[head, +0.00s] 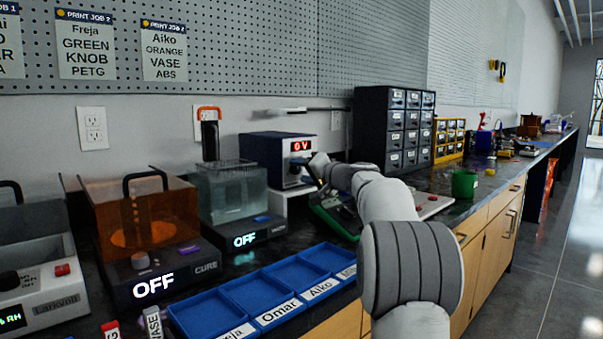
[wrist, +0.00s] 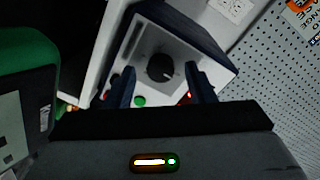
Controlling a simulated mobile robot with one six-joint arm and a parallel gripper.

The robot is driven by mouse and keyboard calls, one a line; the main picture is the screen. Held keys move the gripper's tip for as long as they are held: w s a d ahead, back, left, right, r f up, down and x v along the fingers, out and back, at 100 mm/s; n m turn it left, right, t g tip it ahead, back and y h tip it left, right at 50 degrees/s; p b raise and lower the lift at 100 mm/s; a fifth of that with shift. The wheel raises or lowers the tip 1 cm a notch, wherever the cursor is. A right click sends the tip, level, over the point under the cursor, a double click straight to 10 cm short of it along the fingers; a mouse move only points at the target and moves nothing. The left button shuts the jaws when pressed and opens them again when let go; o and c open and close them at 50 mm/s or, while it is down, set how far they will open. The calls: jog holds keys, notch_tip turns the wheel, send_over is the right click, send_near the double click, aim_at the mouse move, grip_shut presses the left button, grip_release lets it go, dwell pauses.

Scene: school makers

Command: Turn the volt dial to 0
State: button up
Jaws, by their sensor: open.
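The power supply (head: 268,148) is a dark blue box with a light front face, on a white stand on the bench in the head view. Its red display (head: 301,145) reads "0 V". In the wrist view the round black volt dial (wrist: 160,68) sits on the light front panel (wrist: 143,50), with a pale mark at its right side. A green button (wrist: 140,101) and a small red light also show there. My gripper (wrist: 168,84) is open, its two dark fingers either side of the dial in the picture. Whether they touch it I cannot tell. In the head view my arm partly hides the gripper.
Left of the supply stand a wash tank (head: 228,190) and an orange cure box (head: 140,218), both marked OFF. Blue labelled trays (head: 240,297) lie in front. A black drawer cabinet (head: 372,107) and a green cup (head: 464,183) stand to the right.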

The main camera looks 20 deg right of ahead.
jog(key=p+v, duration=0.1)
jog(key=v, duration=0.6)
jog(key=shift+s+d, duration=0.15)
jog(key=shift+s, duration=0.15)
jog(key=s+a+r+n+g+p, duration=0.2)
jog(key=s+a+r+g+p, duration=0.15)
jog(key=s+a+p, duration=0.45)
jog(key=s+a+r+n+g+p, duration=0.1)
jog(key=s+a+r+g+p, duration=0.1)
jog(key=s+a+g+p, duration=0.6)
jog(key=s+a+r+n+g+h+p, duration=0.1)
jog(key=s+r+n+h+p, duration=0.1)
jog(key=s+p, duration=0.9)
jog(key=s+a+r+n+g+h+p, duration=0.1)
jog(key=s+a+r+n+h+p, duration=0.1)
jog(key=s+p, duration=0.9)
jog(key=shift+s+r+h+p, duration=0.15)
jog(key=shift+s+h+p, duration=0.05)
jog(key=shift+h+p, duration=0.65)
